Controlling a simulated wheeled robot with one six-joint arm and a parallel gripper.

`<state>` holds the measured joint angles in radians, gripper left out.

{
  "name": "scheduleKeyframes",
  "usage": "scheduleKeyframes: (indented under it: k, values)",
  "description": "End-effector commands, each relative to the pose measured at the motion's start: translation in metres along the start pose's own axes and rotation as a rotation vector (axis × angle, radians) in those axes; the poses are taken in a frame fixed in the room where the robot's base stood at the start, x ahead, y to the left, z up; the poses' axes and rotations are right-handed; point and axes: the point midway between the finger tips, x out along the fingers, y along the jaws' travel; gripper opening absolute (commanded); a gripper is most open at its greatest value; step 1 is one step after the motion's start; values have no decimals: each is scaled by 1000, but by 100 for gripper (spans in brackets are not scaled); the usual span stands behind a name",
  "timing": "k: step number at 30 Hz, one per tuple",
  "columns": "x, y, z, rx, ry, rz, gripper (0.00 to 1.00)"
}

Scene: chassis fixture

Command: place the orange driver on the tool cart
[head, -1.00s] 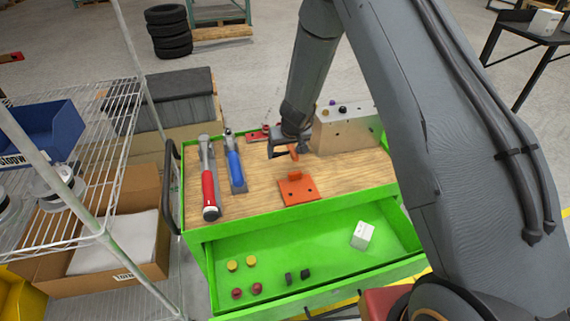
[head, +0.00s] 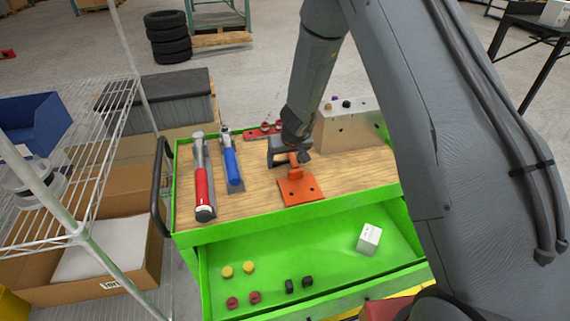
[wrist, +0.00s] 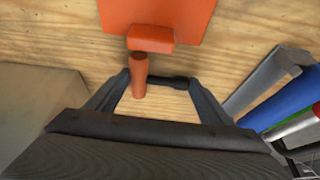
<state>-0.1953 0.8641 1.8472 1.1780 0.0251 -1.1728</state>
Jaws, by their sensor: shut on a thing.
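My gripper (head: 290,154) is over the wooden top of the green tool cart (head: 255,185). It is shut on the orange driver (wrist: 138,82), a small orange cylinder seen between the fingers in the wrist view. In the head view the driver (head: 293,159) shows just behind the raised block of an orange plate (head: 301,193). In the wrist view the plate (wrist: 160,14) lies just ahead of the fingers, and the driver's end is close to its block. I cannot tell whether the driver touches the block or the wood.
A red-handled tool (head: 202,185) and a blue-handled tool (head: 233,165) lie left of my gripper. A metal block with holes (head: 350,132) stands to its right. The open drawer (head: 310,250) below holds a white box (head: 369,238) and small knobs. Bare wood lies around the plate.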

Motion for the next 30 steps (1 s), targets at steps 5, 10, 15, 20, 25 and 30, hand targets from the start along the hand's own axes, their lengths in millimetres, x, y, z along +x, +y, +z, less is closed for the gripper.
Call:
scheduleKeyframes:
  k: [5, 10, 15, 20, 25, 30]
  values:
    - [0, 0, 0, 0, 1, 0, 51]
    - [0, 0, 0, 0, 1, 0, 51]
    - [4, 0, 1, 0, 1, 0, 51]
    - [3, 0, 1, 0, 0, 0, 93]
    - [2, 0, 1, 0, 0, 0, 93]
    - [0, 0, 1, 0, 0, 0, 93]
